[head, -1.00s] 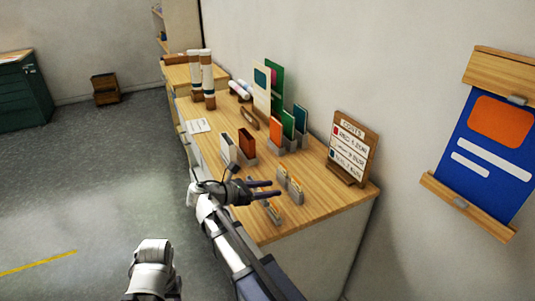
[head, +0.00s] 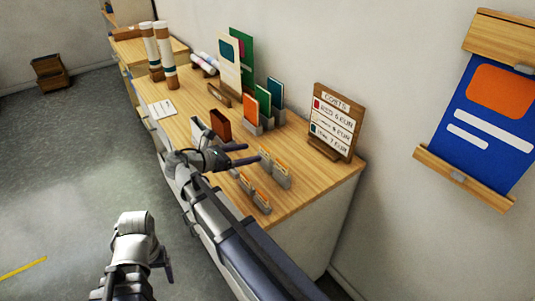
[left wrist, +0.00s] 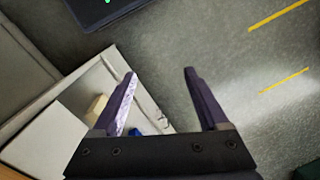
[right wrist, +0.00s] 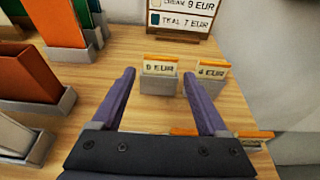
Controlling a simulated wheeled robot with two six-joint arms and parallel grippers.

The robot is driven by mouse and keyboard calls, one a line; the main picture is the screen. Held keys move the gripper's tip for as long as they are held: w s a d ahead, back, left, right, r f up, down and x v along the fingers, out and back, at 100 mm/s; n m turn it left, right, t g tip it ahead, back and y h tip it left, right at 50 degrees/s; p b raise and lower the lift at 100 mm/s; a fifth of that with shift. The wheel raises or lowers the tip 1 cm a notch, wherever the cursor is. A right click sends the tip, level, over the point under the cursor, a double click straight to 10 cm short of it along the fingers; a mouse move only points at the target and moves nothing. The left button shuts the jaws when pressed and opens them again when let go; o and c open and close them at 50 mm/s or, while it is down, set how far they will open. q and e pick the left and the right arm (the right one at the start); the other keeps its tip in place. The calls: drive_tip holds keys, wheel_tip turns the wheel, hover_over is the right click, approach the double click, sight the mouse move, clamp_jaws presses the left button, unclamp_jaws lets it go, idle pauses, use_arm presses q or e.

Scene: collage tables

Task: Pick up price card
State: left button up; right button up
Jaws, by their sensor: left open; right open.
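Several small price cards with orange tops stand in grey holders on the wooden table. In the right wrist view one card (right wrist: 160,68) appears to read 6 EUR and stands upright between the fingertips in the picture, a little beyond them. A 4 EUR card (right wrist: 212,70) is just to its right. The head view also shows the front holder pair (head: 262,199). My right gripper (head: 240,155) is open and empty above the table by the cards. My left gripper (left wrist: 160,75) is open and empty, away from the table top over the floor side.
A wooden sign titled COSTS (head: 336,122) stands behind the cards. Orange and green booklets in grey stands (right wrist: 62,25) are left of the right gripper. White-and-brown rolls (head: 158,52) stand at the table's far end. A blue poster (head: 485,125) hangs on the wall.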

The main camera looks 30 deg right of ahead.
sight(264, 151)
use_arm(q)
drive_tip(key=shift+o, duration=1.4)
drive_tip(key=shift+f+b, duration=0.3)
drive_tip(key=shift+f, duration=0.05)
use_arm(e)
drive_tip(key=shift+o, duration=1.4)
drive_tip(key=shift+x, duration=0.95)
use_arm(q)
drive_tip(key=shift+o, duration=0.2)
use_arm(e)
drive_tip(key=shift+o, duration=0.2)
drive_tip(key=shift+d+f, duration=0.15)
drive_tip(key=shift+d, duration=0.1)
drive_tip(key=b+x, duration=0.2)
drive_tip(key=x, duration=0.3)
drive_tip(key=shift+f, duration=0.15)
use_arm(q)
drive_tip(key=shift+f, duration=0.9)
use_arm(e)
drive_tip(key=c, duration=1.3)
